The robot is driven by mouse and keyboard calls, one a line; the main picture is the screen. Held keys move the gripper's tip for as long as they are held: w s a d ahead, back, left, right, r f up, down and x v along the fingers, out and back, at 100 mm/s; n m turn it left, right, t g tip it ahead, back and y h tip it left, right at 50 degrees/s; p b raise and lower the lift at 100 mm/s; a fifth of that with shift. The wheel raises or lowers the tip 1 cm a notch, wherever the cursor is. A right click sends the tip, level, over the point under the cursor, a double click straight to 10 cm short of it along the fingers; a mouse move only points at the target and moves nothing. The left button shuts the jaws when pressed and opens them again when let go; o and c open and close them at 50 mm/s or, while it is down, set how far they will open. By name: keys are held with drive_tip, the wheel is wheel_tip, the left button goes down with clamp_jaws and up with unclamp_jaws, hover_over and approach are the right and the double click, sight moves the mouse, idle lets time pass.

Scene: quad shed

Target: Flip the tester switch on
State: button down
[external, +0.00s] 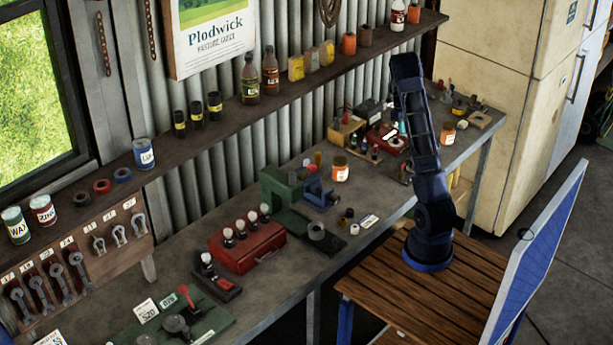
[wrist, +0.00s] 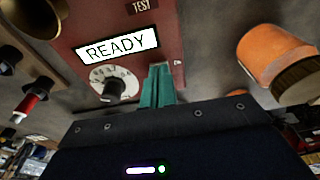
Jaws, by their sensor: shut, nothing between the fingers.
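The tester is a dark red box (wrist: 118,22) in the wrist view, with a white READY label (wrist: 118,48), a TEST label (wrist: 143,7) and a dial with a black knob (wrist: 115,88). A small pale part (wrist: 178,63) shows just right of the fingertips; I cannot tell whether it is the switch or which way it sits. My gripper (wrist: 158,72) is shut and empty, its teal fingers close over the tester's face beside the dial. Contact cannot be told. In the external view the red tester (external: 377,139) stands on the bench, partly behind my arm.
An orange jar (wrist: 272,55) lies close on the right in the wrist view. Parts with coloured and black tips (wrist: 32,102) stand on the left.

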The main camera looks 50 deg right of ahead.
drive_tip(key=shift+s+a+f, duration=0.15)
drive_tip(key=shift+s+f, duration=0.2)
drive_tip(key=shift+f, duration=0.15)
drive_tip(key=shift+s, duration=0.7)
drive_tip(key=shift+s+d+r, duration=0.1)
drive_tip(key=shift+d+r, duration=0.1)
drive_tip(key=shift+r, duration=0.05)
drive_tip(key=w+r, duration=0.4)
drive_tip(key=r, duration=1)
drive_tip(key=shift+r, duration=0.25)
drive_tip(key=shift+a, duration=0.15)
